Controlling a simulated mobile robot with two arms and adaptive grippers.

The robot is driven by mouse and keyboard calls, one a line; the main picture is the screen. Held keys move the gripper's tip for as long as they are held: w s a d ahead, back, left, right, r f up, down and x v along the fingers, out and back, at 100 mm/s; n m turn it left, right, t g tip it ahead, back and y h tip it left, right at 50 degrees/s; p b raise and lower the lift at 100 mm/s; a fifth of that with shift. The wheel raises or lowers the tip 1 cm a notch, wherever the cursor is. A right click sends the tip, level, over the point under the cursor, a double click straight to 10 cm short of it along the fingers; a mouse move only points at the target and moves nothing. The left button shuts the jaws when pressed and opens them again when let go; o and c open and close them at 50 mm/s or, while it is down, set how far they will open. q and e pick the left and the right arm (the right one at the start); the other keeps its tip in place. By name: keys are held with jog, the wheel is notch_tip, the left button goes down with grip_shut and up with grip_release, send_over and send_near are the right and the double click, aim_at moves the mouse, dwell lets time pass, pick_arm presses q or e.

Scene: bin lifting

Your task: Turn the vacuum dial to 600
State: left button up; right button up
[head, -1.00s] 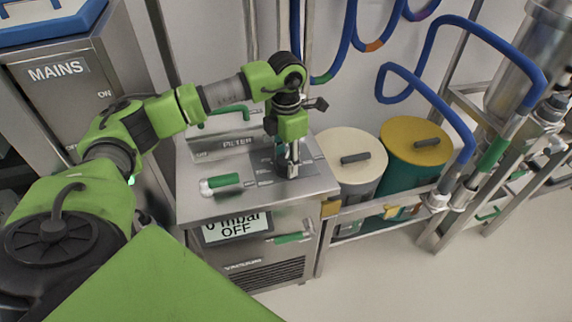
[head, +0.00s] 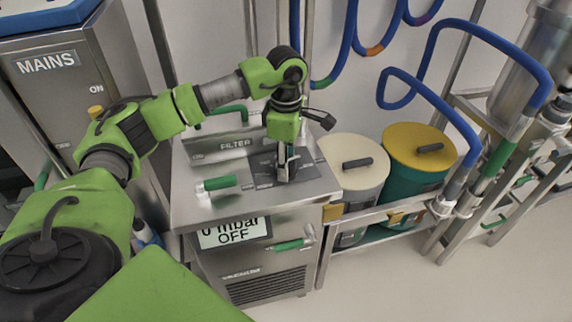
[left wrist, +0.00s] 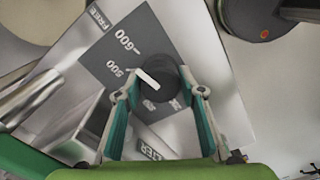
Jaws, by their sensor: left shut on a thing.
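The vacuum dial (left wrist: 160,84) is a dark round knob with a white pointer line, on a grey scale plate marked 500, 600 and FREE. Its pointer faces the 500 side of the scale, near the 500 tick. My left gripper (left wrist: 163,88) is shut on the dial, with one finger on each side. In the head view my left gripper (head: 285,178) reaches down onto the top of the steel vacuum unit (head: 258,196) and hides the dial. The unit's display (head: 235,231) reads 0 mbar OFF. My right gripper is not in view.
A green-handled lever (head: 220,183) lies left of my gripper, with a FILTER panel (head: 235,146) behind. A cream-lidded bin (head: 352,160) and a yellow-lidded bin (head: 415,145) stand to the right. The MAINS cabinet (head: 50,80) is at left. The floor in front is clear.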

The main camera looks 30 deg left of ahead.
pick_arm(q)
jog(key=shift+m, duration=0.3)
jog(key=o, duration=1.1)
jog(key=shift+r, duration=0.1)
notch_tip(320, 180, up, 12)
jog(key=shift+f, duration=0.1)
dwell(0.4)
